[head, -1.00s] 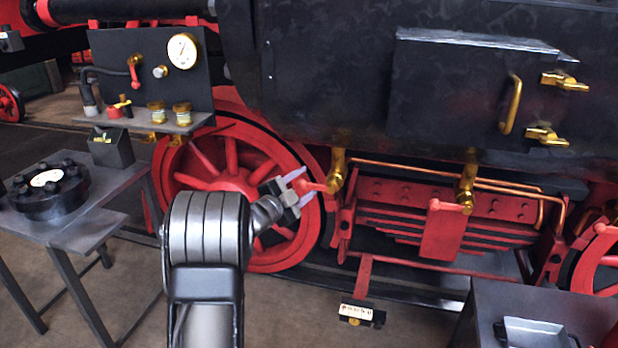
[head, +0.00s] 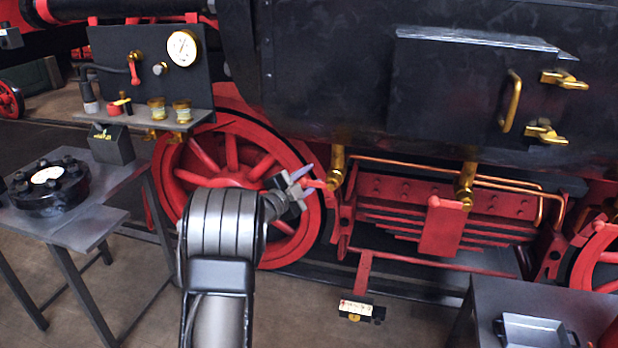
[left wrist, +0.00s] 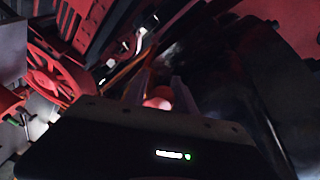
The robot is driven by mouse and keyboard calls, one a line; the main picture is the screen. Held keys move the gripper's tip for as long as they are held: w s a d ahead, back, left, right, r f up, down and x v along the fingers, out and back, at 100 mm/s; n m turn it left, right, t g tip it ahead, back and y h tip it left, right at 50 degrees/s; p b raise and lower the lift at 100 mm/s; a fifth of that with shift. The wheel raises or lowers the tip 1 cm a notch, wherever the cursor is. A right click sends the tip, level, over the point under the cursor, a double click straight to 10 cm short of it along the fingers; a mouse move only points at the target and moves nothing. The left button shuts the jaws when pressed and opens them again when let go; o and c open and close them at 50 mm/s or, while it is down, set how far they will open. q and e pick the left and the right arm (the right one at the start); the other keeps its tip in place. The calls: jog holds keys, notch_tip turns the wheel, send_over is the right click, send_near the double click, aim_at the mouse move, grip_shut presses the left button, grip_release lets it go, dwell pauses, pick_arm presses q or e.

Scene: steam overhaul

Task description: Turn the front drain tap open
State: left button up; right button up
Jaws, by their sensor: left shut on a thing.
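The left brass drain tap (head: 337,165) hangs under the dark boiler side, left of the red spring frame. Its red handle (head: 315,184) points left from the brass body, roughly level. My left gripper (head: 307,180) is shut on this red handle, coming from the lower left. In the left wrist view a round red handle end (left wrist: 158,103) shows between the two fingers (left wrist: 160,92); the rest of the tap is hard to make out there. A second brass tap (head: 465,185) with a red handle hangs further right and is untouched. My right gripper is not in view.
A red wheel (head: 228,160) stands behind my left arm. A bench (head: 85,228) with a black flanged part is at left, under a gauge panel (head: 140,60). A grey table (head: 500,295) with a tray (head: 533,330) is at lower right. Copper pipes (head: 440,170) run between the taps.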

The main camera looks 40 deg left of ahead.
pick_arm(q)
jog(key=shift+a+r, duration=0.15)
jog(key=shift+r, duration=0.35)
grip_shut()
jog(key=shift+f, duration=0.1)
jog(key=shift+b, duration=0.4)
jog(key=shift+f+n, duration=0.1)
jog(key=shift+n, duration=0.2)
